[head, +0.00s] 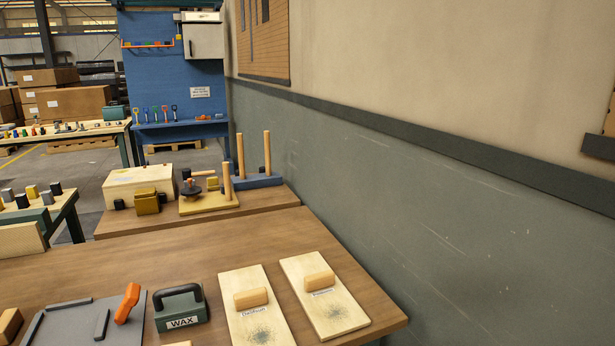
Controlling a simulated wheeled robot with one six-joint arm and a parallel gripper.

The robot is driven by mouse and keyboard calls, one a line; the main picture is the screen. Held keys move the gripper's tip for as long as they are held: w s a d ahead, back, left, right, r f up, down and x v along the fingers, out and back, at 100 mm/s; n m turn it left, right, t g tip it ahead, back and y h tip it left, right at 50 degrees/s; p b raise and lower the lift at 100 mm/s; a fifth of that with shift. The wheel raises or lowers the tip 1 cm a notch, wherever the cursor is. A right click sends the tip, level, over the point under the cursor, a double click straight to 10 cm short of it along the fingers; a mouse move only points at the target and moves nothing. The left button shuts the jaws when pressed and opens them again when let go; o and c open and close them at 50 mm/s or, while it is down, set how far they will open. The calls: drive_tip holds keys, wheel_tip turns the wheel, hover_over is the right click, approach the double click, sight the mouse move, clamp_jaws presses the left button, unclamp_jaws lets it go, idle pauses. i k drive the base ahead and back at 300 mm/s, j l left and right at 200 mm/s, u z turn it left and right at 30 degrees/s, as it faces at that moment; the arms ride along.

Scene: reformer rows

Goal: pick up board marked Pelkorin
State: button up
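Two pale wooden boards lie side by side on the near table (205,262), close to its right end. Each has a rounded wooden handle block, a small white label and a dark scuffed patch. The left board (236,281) has a label that seems to start with D or O and does not look like Pelkorin. The right board (339,310) has a label too small to read surely, so I cannot confirm that it says Pelkorin. Nothing covers either board. My gripper is not in view.
Left of the boards stand a green WAX block (181,313) with a dark handle and a grey tray (60,328) with an orange-handled tool (128,303). A wall (450,220) runs along the right.

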sight(332, 310)
drive_tip(key=i+j+z, duration=0.15)
drive_tip(key=j+z, duration=0.2)
drive_tip(key=i+j+z, duration=0.15)
drive_tip(key=j+z, duration=0.15)
drive_tip(key=j, duration=0.3)
drive_tip(key=j+z, duration=0.35)
drive_tip(key=i+j, duration=0.05)
drive_tip(key=j, duration=0.05)
